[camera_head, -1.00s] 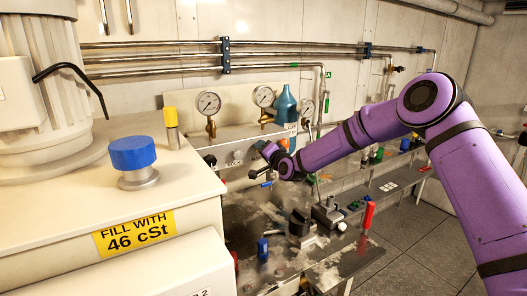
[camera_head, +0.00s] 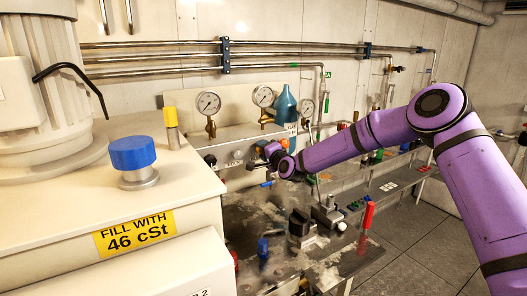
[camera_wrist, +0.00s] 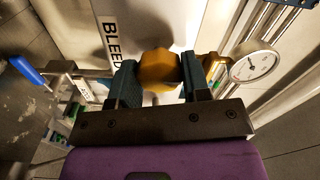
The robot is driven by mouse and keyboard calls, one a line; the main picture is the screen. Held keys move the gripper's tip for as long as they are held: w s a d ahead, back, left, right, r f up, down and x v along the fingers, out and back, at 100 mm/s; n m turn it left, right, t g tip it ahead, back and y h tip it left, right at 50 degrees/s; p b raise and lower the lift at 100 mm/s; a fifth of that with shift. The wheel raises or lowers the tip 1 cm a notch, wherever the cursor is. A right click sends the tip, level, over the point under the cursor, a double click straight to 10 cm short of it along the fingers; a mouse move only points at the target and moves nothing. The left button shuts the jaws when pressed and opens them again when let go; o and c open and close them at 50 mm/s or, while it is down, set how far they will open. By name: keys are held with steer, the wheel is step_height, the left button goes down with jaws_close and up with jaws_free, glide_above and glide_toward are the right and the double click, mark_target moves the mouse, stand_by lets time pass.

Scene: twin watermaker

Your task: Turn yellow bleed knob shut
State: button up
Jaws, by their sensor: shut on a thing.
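The yellow bleed knob (camera_wrist: 158,70) shows in the wrist view, in front of a pale panel lettered "BLEED" (camera_wrist: 110,42). My gripper (camera_wrist: 160,78) has one finger on each side of the knob and is shut on it. In the head view my gripper (camera_head: 262,164) is at the panel below the gauges, at the end of my purple arm. The knob cannot be made out there, as the gripper and wrist cover that spot.
A pressure gauge (camera_wrist: 254,66) with brass fittings stands close to the right finger in the wrist view. A blue-handled valve (camera_wrist: 28,72) is at the left. In the head view, a teal bottle (camera_head: 285,110) and a red-handled tool (camera_head: 368,216) stand near my arm.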

steer(key=o, duration=0.9)
steer(key=shift+s+d, duration=0.1)
steer(key=v, duration=1)
steer(key=shift+s+d, duration=0.2)
steer(key=shift+s, duration=0.05)
